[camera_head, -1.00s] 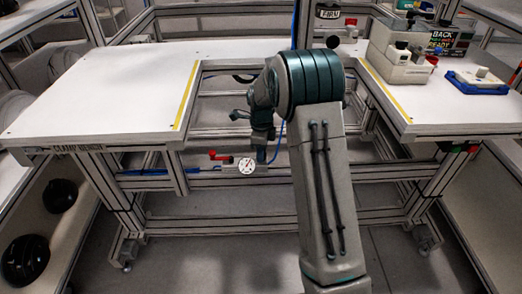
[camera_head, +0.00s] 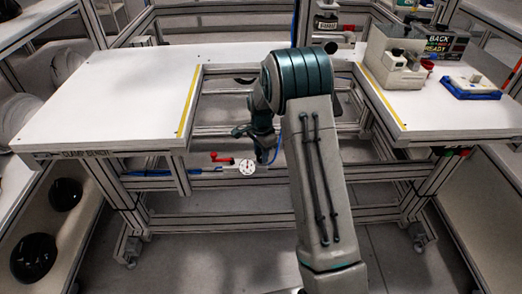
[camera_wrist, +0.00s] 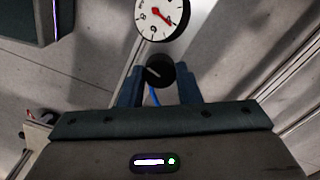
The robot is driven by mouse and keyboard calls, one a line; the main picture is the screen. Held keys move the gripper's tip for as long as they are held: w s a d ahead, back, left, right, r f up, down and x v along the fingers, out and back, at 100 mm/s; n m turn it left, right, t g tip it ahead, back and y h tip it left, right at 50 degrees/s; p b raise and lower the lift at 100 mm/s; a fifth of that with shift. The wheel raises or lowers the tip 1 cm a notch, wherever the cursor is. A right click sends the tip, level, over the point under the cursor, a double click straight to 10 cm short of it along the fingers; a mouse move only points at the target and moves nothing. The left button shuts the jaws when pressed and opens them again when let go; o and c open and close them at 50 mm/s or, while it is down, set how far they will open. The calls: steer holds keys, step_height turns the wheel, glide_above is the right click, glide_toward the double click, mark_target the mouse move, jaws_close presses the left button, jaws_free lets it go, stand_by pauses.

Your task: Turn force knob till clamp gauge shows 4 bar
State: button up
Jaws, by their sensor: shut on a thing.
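The clamp gauge (camera_wrist: 158,14) is a round white dial with a black rim and a red needle, cut off by the top of the wrist view. Its needle points to the lower right; an 8 is legible on the left, but the exact reading is unclear. The dark force knob (camera_wrist: 160,72) with a pale mark sits below the gauge. My gripper (camera_wrist: 161,82) is shut on the knob, one blue finger on each side. In the head view the small gauge (camera_head: 245,167) sits under the bench gap, left of my gripper; the knob is hidden there.
A red-handled valve (camera_head: 220,157) is left of the gauge, on a rail with a blue hose. White bench tops (camera_head: 110,95) flank the gap. A grey control box (camera_head: 392,68) and blue tray (camera_head: 470,88) stand on the right. Black helmet shells (camera_head: 33,257) lie lower left.

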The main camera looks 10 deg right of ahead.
steer(key=shift+n+p, duration=0.3)
steer(key=shift+n, duration=0.8)
steer(key=o, duration=1)
step_height(320, 180, up, 14)
steer(key=p, duration=0.2)
steer(key=shift+f+p, duration=0.1)
steer(key=shift+p, duration=0.3)
